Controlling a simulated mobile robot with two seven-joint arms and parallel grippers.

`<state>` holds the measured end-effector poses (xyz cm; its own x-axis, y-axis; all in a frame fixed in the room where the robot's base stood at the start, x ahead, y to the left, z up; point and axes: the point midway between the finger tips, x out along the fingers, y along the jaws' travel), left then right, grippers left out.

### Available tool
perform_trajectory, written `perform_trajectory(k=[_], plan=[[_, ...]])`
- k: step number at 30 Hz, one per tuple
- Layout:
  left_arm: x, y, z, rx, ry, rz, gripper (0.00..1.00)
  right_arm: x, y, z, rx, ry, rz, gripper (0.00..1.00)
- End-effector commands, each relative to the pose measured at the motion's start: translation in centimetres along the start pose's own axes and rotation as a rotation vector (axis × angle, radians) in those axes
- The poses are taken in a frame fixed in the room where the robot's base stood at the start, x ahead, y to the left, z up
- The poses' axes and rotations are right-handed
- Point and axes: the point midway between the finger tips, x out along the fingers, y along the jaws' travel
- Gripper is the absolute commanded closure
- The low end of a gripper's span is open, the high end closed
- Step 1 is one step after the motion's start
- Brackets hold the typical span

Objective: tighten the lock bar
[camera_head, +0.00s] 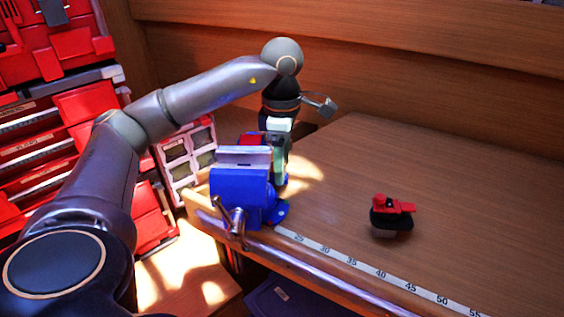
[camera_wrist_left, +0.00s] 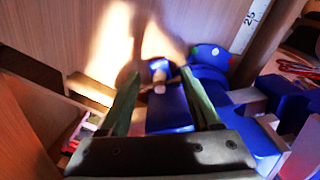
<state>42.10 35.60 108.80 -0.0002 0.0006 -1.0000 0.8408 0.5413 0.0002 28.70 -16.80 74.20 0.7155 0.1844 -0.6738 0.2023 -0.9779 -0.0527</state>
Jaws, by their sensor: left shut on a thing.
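The blue vise (camera_head: 240,195) stands on the near left corner of the wooden bench, with a grey jaw on top and a metal handle at the front. My left gripper (camera_head: 279,182) reaches down behind the vise, its green fingers pointing at the vise base. In the left wrist view the fingers (camera_wrist_left: 159,79) stand either side of a small bar with a tan middle (camera_wrist_left: 159,86), which looks like the lock bar, beside the blue vise body (camera_wrist_left: 170,112). The gripper is shut on it; the exact contact is hard to see. My right gripper is not in view.
A red and black tool (camera_head: 391,214) lies on the bench to the right. A measuring strip (camera_head: 380,274) runs along the front edge. Red tool cabinets (camera_head: 40,150) and a small drawer unit (camera_head: 187,158) stand at the left. The bench's right and back are clear.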

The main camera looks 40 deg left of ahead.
Motion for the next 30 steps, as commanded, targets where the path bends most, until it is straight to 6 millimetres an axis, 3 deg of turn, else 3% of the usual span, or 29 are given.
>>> perform_trajectory(k=[16, 17, 22, 30], plan=[[-0.11, 0.03, 0.07, 0.034, -0.003, 0.003, 0.92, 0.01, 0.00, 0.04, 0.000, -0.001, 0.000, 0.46], [-0.11, 0.03, 0.07, 0.034, -0.003, 0.003, 0.35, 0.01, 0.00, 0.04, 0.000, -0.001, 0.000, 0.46], [-0.08, 0.02, 0.06, 0.033, -0.002, 0.002, 0.16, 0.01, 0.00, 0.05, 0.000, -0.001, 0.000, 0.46], [-0.10, 0.01, 0.04, 0.032, -0.002, 0.001, 0.15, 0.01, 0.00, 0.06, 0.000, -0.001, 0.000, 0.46]])
